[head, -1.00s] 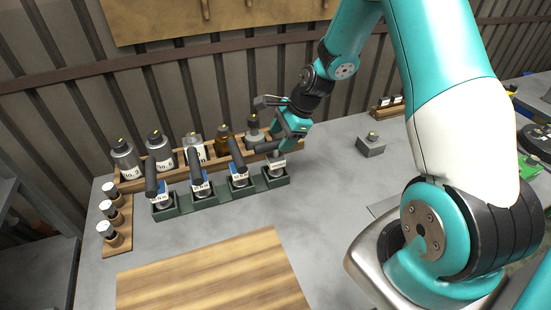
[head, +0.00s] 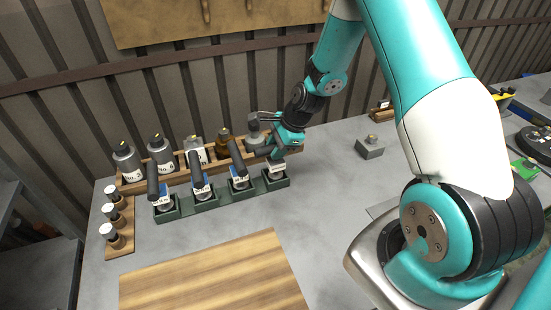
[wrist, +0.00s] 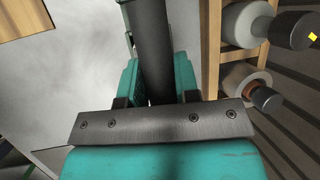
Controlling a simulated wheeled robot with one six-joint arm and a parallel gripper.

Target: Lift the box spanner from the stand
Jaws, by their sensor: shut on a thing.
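The dark green stand (head: 211,203) holds several box spanners with black handles in a row of compartments. My gripper (head: 281,152) is at the rightmost compartment. It is shut on the black handle of the rightmost box spanner (head: 277,169). In the wrist view the handle (wrist: 152,50) runs between the teal fingers. The spanner's pale lower part shows below the fingers in the head view, at the compartment; whether it touches the bottom cannot be seen.
A wooden rack of bottles (head: 178,176) stands close behind the stand. A small wooden holder with white jars (head: 112,232) is at the left. A wooden board (head: 215,275) lies in front. A grey block (head: 370,147) sits to the right, with bare table between.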

